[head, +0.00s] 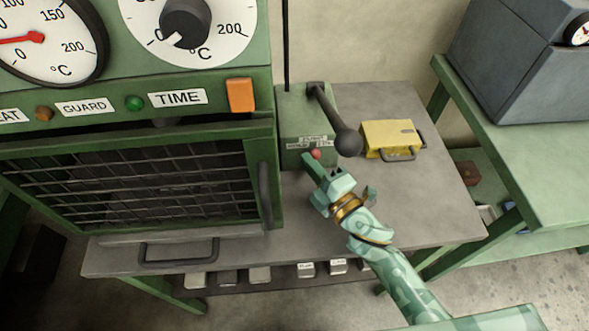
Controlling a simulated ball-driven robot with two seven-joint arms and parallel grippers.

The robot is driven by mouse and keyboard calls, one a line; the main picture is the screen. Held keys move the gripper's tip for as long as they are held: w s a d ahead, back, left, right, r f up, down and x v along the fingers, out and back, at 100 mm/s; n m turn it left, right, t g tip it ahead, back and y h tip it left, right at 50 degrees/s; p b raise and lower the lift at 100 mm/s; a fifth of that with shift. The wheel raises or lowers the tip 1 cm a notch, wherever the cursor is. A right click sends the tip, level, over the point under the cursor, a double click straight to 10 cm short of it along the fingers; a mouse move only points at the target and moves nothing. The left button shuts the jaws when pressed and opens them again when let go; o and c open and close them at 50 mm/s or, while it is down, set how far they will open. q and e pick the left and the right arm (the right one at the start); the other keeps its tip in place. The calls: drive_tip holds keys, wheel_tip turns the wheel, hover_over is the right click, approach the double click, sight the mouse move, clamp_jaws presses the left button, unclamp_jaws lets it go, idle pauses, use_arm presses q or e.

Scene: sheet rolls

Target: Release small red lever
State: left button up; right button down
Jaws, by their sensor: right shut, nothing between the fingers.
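The small red lever shows as a red knob (316,154) on the front of a green box (303,120) beside the big oven-like machine. My right gripper (311,163) reaches up to the knob from below right. Its fingers are shut with nothing between them, and the tips are at or just beside the knob. Whether they touch it I cannot tell. The lower part of the lever is hidden behind the gripper. My left gripper is not in view.
A large black ball-ended lever (347,141) slopes down close to my right gripper. A yellow case (391,138) sits right of it on the grey table (440,190). The green machine with a barred front (140,180) stands left. A green bench (540,150) is at right.

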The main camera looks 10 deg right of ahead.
sight(313, 138)
drive_tip(key=shift+d+f+m+t+b, duration=0.1)
drive_tip(key=shift+d+m+t+b, duration=0.2)
drive_tip(key=shift+d+m+t, duration=0.5)
drive_tip(key=shift+d+g, duration=0.3)
drive_tip(key=shift+d, duration=0.4)
drive_tip(key=shift+d+f, duration=0.1)
drive_tip(key=shift+d, duration=0.1)
drive_tip(key=shift+p, duration=0.3)
drive_tip(key=shift+r, duration=0.25)
wheel_tip(313, 138, up, 2)
drive_tip(key=shift+r+p, duration=0.25)
drive_tip(key=shift+p, duration=0.55)
drive_tip(key=s+a+r+p, duration=0.3)
drive_tip(key=s+r+p, duration=0.1)
drive_tip(key=s+r, duration=0.6)
drive_tip(key=s, duration=0.3)
drive_tip(key=shift+s+p, duration=0.3)
drive_tip(key=shift+s, duration=0.05)
